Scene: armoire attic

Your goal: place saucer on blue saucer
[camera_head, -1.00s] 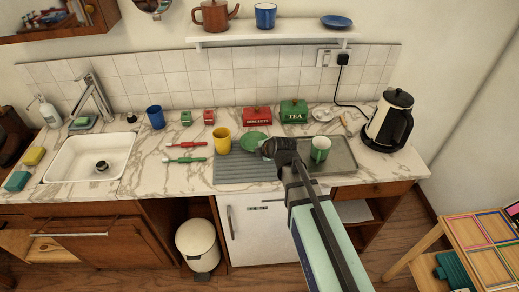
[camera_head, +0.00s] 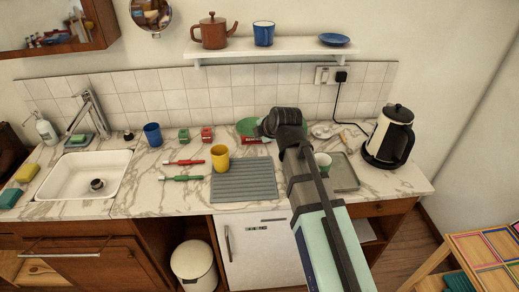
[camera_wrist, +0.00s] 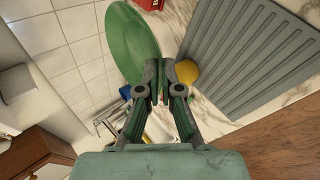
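A green saucer (camera_head: 246,127) is raised above the counter, left of my gripper (camera_head: 268,124) in the head view. The wrist view shows the green saucer (camera_wrist: 130,35) tilted, its rim between the fingertips of my gripper (camera_wrist: 160,78), which is shut on it. The blue saucer (camera_head: 334,39) lies on the right part of the white wall shelf, with nothing on it. It is above and to the right of my gripper in the head view.
The white shelf (camera_head: 285,48) also bears a brown teapot (camera_head: 211,31) and a blue cup (camera_head: 263,33). Clear wall lies above the shelf.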

